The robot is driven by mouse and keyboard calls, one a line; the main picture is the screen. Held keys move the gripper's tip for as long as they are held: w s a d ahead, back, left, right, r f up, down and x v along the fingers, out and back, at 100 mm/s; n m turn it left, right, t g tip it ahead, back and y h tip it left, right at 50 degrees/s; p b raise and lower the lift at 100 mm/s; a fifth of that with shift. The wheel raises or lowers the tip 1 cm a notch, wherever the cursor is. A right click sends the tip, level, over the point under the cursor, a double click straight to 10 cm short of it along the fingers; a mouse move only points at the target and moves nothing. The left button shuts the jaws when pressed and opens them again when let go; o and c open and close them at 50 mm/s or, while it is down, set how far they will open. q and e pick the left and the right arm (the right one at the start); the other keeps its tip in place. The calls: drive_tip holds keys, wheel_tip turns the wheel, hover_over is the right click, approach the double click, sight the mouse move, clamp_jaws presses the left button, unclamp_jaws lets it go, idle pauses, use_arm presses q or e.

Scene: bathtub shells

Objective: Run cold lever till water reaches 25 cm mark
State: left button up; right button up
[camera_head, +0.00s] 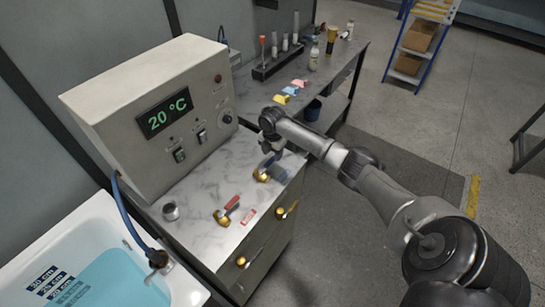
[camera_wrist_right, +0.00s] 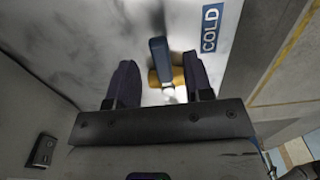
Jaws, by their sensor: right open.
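The cold lever (camera_head: 266,162) has a blue handle on a brass body and sits on the marble counter. In the wrist view the blue handle (camera_wrist_right: 158,48) lies between the open fingers of my right gripper (camera_wrist_right: 161,82), with clear gaps either side. In the head view my right gripper (camera_head: 270,148) is just above the lever, partly hiding it. A blue COLD label (camera_wrist_right: 210,27) lies beside it. The white bathtub (camera_head: 95,212) holds pale blue water (camera_head: 115,278). Depth marks (camera_head: 58,284) line its wall; the exact water level is hard to read. My left gripper is out of view.
A red-handled lever (camera_head: 228,208) with a red label (camera_head: 249,216) stands nearer the tub. The control box (camera_head: 150,110) reads 20 °C. A spout (camera_head: 158,259) with a blue hose sits at the tub's edge.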

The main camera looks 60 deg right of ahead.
drive_tip(key=shift+f, duration=1.15)
drive_tip(key=shift+c, duration=0.3)
clamp_jaws()
